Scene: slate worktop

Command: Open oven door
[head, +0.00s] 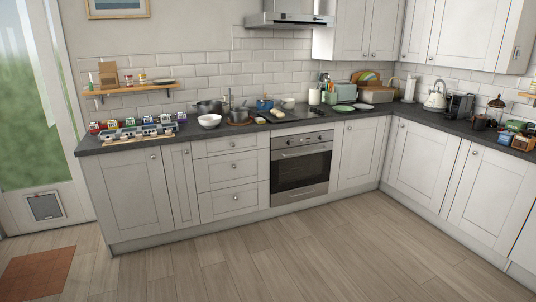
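The built-in oven (300,166) sits under the slate worktop, between a stack of drawers and a cabinet. Its dark glass door (300,170) is shut, flush with the front. A horizontal metal handle (304,153) runs along the top of the door, below the control panel (301,140) with its knobs. Neither of my grippers shows in the head view, and nothing of my arms is in sight.
Wooden floor (260,255) in front of the oven is clear. Drawers (232,171) stand left and a white cabinet (358,153) right; more cabinets (425,158) run along the right wall. Pots (208,107), a white bowl (209,121) and green plates (343,109) stand on the worktop.

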